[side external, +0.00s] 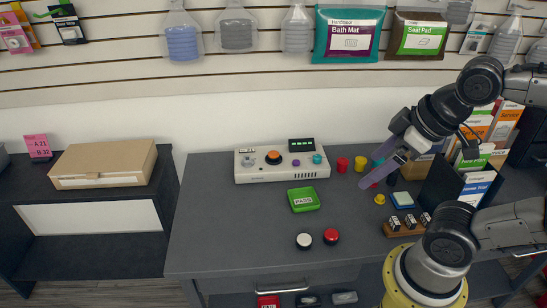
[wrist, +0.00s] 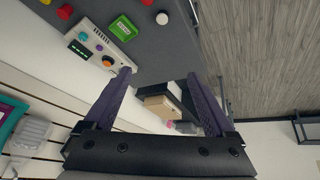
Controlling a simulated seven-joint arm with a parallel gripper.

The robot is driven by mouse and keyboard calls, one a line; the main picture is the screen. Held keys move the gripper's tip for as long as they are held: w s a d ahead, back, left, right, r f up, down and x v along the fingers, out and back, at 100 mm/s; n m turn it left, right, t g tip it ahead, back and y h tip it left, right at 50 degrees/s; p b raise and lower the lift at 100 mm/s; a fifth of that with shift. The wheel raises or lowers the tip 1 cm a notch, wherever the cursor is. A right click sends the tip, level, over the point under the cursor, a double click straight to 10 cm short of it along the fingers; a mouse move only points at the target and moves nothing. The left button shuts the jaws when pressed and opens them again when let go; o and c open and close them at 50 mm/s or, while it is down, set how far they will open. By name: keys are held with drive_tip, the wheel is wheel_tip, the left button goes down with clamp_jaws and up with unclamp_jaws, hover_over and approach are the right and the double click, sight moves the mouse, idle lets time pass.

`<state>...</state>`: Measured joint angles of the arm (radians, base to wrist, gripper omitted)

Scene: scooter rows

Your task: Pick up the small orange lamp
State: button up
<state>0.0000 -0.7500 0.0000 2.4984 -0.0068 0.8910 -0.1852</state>
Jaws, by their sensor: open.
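The closest match to the small orange lamp is a round orange piece (side external: 273,157) with a dark base. It is set on the white control panel (side external: 250,174) at the back of the dark table, and I cannot tell whether it is a lamp or a knob. In the wrist view the orange piece (wrist: 108,61) shows at the panel's end, near the tip of the left finger. My gripper (side external: 373,169) is open, with long purple fingers, above the right part of the table, well right of the panel. In the wrist view nothing is between the fingertips (wrist: 160,74).
A green box (side external: 304,200) lies before the panel, with a white button (side external: 304,241) and a red button (side external: 331,236) nearer the front. Red (side external: 343,165) and yellow (side external: 360,163) cylinders stand right of the panel. A black holder (side external: 440,184) with leaflets stands at right.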

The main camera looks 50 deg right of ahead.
drive_tip(key=w+d+r+n+t, duration=0.1)
drive_tip(key=w+d+r+n, duration=0.1)
drive_tip(key=w+r+n, duration=0.45)
drive_tip(key=w+d+r+n+h, duration=0.1)
drive_tip(key=w+d+n, duration=0.1)
drive_tip(key=w+n, duration=0.35)
drive_tip(key=w+d+r+n+h, duration=0.1)
drive_tip(key=w+d+n, duration=0.1)
drive_tip(key=w+n, duration=0.35)
drive_tip(key=n+g+h, duration=0.1)
drive_tip(key=n+g, duration=0.3)
drive_tip(key=n, duration=0.2)
hover_over(273, 153)
drive_tip(key=s+a, duration=0.2)
wheel_tip(273, 153, down, 32)
drive_tip(key=shift+r, duration=0.15)
drive_tip(key=shift+x, duration=2.8)
drive_tip(key=shift+w, duration=0.1)
clamp_jaws()
